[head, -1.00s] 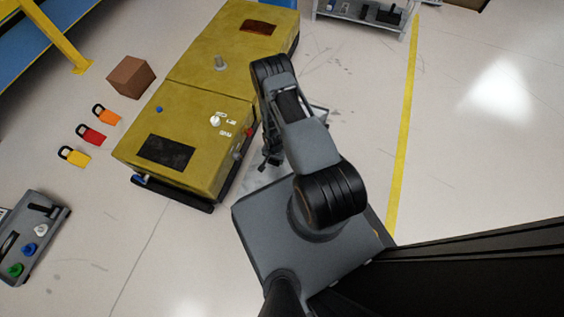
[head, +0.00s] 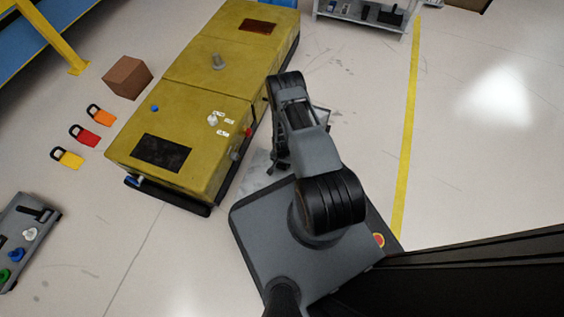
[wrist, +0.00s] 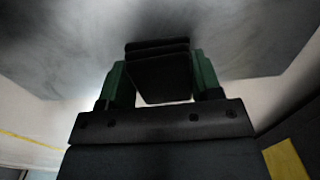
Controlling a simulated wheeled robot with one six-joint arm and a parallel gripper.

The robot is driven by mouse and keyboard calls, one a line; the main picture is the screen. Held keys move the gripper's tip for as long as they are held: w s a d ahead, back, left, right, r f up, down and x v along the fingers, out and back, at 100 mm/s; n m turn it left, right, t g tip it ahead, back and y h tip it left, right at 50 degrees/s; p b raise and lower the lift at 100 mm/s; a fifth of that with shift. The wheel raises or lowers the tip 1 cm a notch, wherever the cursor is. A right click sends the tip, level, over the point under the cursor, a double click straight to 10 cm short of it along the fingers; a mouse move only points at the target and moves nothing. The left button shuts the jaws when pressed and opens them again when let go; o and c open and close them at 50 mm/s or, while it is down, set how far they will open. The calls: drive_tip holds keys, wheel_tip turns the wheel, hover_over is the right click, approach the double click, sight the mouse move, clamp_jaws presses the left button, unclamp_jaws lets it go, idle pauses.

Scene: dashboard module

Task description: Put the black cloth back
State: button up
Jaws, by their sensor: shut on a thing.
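The black cloth (wrist: 160,78) is a folded, layered dark pad between the green fingers of my gripper (wrist: 158,68) in the wrist view. My gripper is shut on it. In the head view my gripper (head: 277,165) hangs below my arm, beside the right side of the yellow machine (head: 185,95) and apart from it. The cloth cannot be made out in the head view. A pale grey surface (wrist: 240,50) fills the upper wrist view beyond the cloth.
Orange, red and yellow padlocks (head: 84,136) and a brown box (head: 128,77) lie left of the machine. A grey control box (head: 25,240) is at lower left. A shelf (head: 365,18) stands at the back. Floor around the yellow line (head: 408,130) is clear.

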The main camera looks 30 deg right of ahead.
drive_tip(key=shift+f, duration=0.1)
drive_tip(key=shift+f, duration=0.15)
drive_tip(key=o, duration=1)
drive_tip(key=shift+o, duration=0.2)
